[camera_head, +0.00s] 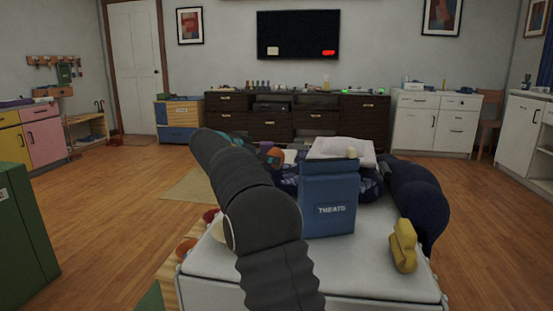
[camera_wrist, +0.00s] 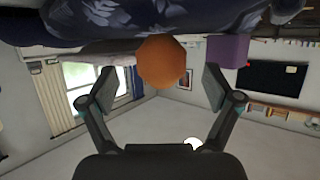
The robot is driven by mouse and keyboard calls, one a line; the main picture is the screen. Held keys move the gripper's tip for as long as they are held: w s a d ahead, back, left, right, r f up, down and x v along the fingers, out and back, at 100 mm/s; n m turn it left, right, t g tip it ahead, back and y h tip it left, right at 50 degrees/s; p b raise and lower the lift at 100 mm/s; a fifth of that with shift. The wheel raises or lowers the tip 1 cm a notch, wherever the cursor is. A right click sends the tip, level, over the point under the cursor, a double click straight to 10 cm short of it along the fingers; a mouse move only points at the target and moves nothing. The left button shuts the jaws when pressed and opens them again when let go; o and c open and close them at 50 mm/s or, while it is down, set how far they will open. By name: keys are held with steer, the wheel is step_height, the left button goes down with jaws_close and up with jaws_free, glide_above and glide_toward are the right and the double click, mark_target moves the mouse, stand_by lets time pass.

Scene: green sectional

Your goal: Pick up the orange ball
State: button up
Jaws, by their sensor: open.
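The orange ball (camera_wrist: 161,62) is in the upper middle of the wrist view, which looks upside down. My gripper (camera_wrist: 159,80) is open, with one finger on each side of the ball in the picture. I see gaps between the ball and both fingers, and I cannot tell how far beyond the tips it is. In the head view, a small orange round thing (camera_head: 274,154) shows just past my dark arm; it may be the same ball. My gripper is mostly hidden behind the arm there.
A blue treats box (camera_head: 328,205), a white book-like stack (camera_head: 340,150) and a yellow object (camera_head: 403,246) are by the arm on the pale surface (camera_head: 350,268). A purple block (camera_wrist: 228,50) is right of the ball in the wrist view. Dark patterned fabric (camera_wrist: 120,22) lies close by.

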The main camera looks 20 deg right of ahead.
steer(key=shift+r+p+x, duration=0.15)
steer(key=shift+p+x, duration=0.05)
steer(key=shift+x, duration=1.15)
steer(key=shift+r+p+x, duration=0.15)
steer(key=shift+x, duration=1.15)
steer(key=shift+d, duration=0.15)
steer(key=c, duration=1.2)
steer(key=shift+c, duration=0.2)
